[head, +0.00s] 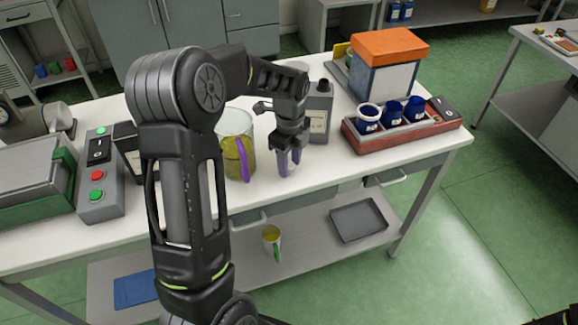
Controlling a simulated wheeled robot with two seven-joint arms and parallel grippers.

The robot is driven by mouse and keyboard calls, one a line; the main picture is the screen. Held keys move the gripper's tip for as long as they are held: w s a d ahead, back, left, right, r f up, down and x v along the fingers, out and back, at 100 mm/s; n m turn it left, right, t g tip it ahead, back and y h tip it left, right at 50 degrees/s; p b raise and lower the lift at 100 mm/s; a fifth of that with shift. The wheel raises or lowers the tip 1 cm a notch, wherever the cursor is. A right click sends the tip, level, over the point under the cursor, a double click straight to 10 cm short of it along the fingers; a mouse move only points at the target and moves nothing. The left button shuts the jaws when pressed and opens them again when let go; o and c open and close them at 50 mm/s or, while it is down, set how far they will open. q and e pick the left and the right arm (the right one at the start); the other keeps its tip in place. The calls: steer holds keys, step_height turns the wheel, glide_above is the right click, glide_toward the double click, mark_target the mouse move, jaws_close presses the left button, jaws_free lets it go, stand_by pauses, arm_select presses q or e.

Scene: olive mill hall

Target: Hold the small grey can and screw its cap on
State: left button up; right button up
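A small dark grey can (318,122) with a pale label stands upright on the white table. A black cap-like top (323,87) shows on its upper end, and I cannot tell how firmly it sits. I cannot tell whether that is a held thing or the table top. My arm and gripper hide part of the can's left side. My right gripper is out of view.
A glass jug (235,125) of yellow-green oil with a purple handle stands left of the gripper. A red tray (405,137) with blue cups and an orange-topped box (385,75) stand to the right. A button box (98,180) is at left. The front right table top is clear.

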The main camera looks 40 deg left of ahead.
mark_target(290, 166)
arm_select(q)
jaws_close()
stand_by(0.4)
step_height(290, 166, up, 10)
steer(key=b, duration=0.1)
stand_by(0.4)
stand_by(0.5)
